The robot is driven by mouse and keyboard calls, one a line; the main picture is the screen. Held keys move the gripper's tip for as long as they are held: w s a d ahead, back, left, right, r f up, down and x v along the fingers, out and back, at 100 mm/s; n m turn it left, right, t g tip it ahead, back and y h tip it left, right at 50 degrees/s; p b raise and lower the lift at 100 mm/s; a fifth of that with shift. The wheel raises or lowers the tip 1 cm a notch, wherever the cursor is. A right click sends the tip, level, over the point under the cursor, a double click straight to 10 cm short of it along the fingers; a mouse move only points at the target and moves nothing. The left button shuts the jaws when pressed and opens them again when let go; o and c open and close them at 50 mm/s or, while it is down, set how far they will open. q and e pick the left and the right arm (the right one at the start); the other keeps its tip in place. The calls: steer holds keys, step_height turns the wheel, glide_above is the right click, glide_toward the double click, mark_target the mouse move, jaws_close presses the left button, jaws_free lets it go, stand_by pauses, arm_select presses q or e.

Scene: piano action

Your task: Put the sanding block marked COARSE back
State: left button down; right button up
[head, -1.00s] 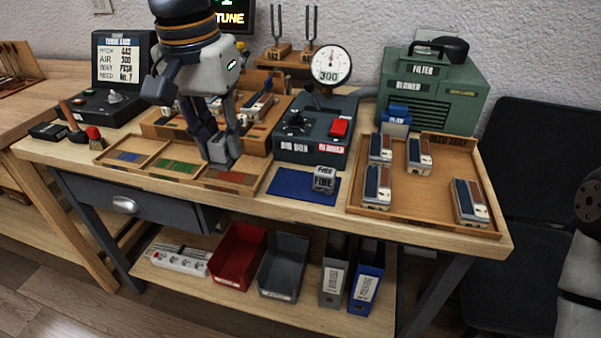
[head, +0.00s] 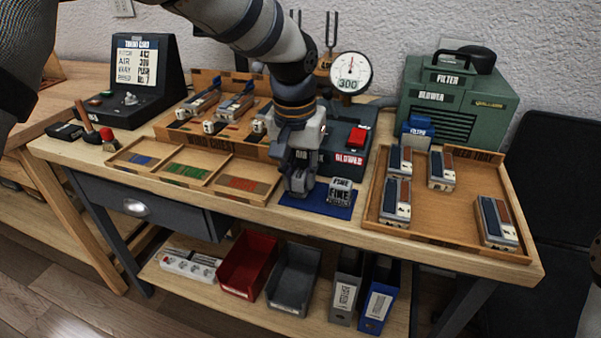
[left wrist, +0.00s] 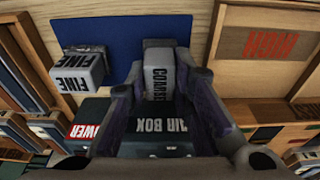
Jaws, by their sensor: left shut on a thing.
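My left gripper (head: 298,188) points down over the left part of the blue mat (head: 322,207). In the left wrist view, its fingers (left wrist: 166,92) are shut on the grey COARSE block (left wrist: 157,72), with the blue mat (left wrist: 110,25) behind it. I cannot tell whether the block touches the mat. In the head view the fingers mostly hide that block. The FINE block (head: 341,191) sits on the right part of the mat, beside the gripper and apart from it; it also shows in the left wrist view (left wrist: 80,70).
The air box (head: 345,150) with its gauge (head: 350,74) stands right behind the mat. A wooden tray (head: 440,235) with several blue-and-brown pieces lies to the right. A divided tray (head: 210,178) of coloured strips lies to the left. The bench's front edge is close.

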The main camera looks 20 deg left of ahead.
mark_target(297, 194)
arm_select(q)
steer(key=shift+f, duration=0.1)
steer(key=c, duration=1.4)
jaws_free()
steer(key=r, duration=0.4)
steer(key=s+r, duration=0.1)
steer(key=r, duration=0.3)
steer(key=s+r, duration=0.1)
steer(key=r, duration=0.3)
steer(key=shift+r+p, duration=0.1)
steer(key=shift+p, duration=0.25)
arm_select(e)
steer(key=shift+w+r, duration=0.45)
